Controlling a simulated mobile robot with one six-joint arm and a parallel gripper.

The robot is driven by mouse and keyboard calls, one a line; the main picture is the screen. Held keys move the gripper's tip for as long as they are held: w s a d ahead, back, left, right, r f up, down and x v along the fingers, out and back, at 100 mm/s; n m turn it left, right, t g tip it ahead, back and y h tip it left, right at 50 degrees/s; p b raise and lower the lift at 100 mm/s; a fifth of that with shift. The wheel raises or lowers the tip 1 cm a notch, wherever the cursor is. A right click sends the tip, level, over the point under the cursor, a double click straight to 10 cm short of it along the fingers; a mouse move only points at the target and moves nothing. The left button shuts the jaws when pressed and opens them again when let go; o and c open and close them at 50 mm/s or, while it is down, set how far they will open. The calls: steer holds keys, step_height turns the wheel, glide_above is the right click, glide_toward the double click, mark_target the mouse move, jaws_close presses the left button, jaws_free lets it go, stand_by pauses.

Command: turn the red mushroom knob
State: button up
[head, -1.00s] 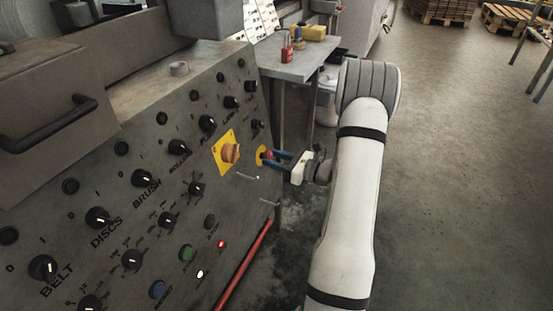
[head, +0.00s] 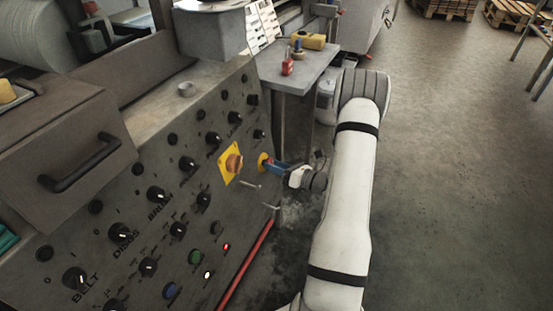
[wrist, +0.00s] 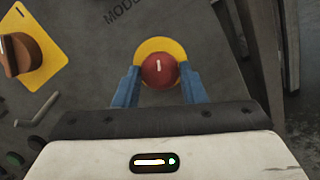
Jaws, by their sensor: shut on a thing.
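The red mushroom knob (wrist: 160,70) sits on a round yellow plate (wrist: 168,45) at the right end of the grey control panel. A pale mark on its face runs nearly upright in the wrist view. My gripper (wrist: 160,84) is shut on the knob, with one blue finger on each side of it. In the head view my gripper (head: 271,166) reaches the panel from the right, and its fingers hide most of the knob. The yellow plate (head: 263,161) shows there beside the fingertips.
An orange-brown rotary switch on a yellow square plate (head: 229,168) is just left of my gripper. A metal lever handle (head: 249,184) juts out below it. A red bar (head: 245,265) runs along the panel's lower edge. A small table (head: 297,70) stands behind. Open floor lies right.

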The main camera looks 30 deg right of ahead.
steer(key=shift+r+m+p, duration=0.1)
steer(key=shift+m+p, duration=0.5)
steer(key=shift+m, duration=0.1)
steer(key=o, duration=1)
steer(key=p+v, duration=0.1)
steer(key=v, duration=0.6)
steer(key=shift+s+d+p, duration=0.15)
steer(key=shift+s+p, duration=0.15)
steer(key=shift+p, duration=0.05)
